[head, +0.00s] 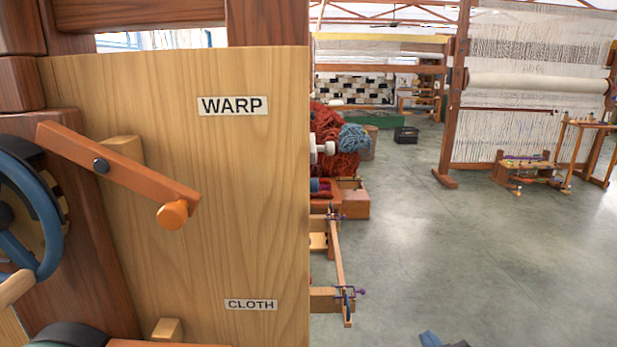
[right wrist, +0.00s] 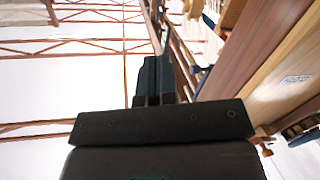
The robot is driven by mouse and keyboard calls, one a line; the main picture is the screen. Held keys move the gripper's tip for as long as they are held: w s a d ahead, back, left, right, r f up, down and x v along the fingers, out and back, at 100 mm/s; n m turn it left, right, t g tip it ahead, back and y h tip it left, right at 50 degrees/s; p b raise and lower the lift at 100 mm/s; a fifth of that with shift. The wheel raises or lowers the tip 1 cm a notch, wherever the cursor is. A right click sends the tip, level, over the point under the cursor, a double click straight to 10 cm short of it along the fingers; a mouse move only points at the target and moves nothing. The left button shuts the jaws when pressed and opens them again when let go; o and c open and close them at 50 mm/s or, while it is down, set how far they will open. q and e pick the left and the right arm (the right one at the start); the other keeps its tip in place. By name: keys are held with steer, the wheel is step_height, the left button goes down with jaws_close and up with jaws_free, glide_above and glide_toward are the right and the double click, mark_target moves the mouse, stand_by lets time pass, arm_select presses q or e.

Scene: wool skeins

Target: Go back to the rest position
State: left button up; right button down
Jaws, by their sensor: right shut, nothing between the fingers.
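My right gripper (right wrist: 154,78) is shut and empty in the right wrist view, its two dark fingers side by side. In the head view only a small blue-grey part of it (head: 440,339) shows at the bottom edge, right of the wooden panel and over the floor. It touches nothing that I can see. My left gripper is not in view.
A wooden panel (head: 220,200) with WARP and CLOTH labels fills the left. An orange lever (head: 120,170) and a blue wheel (head: 35,215) stand out before it. Red wool (head: 335,140) and a loom (head: 455,110) are behind. The grey floor (head: 480,260) at right is clear.

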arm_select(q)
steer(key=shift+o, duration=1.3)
arm_select(e)
steer(key=s+d+f+m+g+h, duration=0.1)
steer(key=s+d+f+m+g, duration=0.1)
steer(key=s+f, duration=0.8)
steer(key=s+d+f+m+g+h, duration=0.2)
steer(key=s+f+m+g, duration=0.1)
steer(key=s+f, duration=0.7)
steer(key=s, duration=0.3)
steer(key=shift+s+d, duration=0.3)
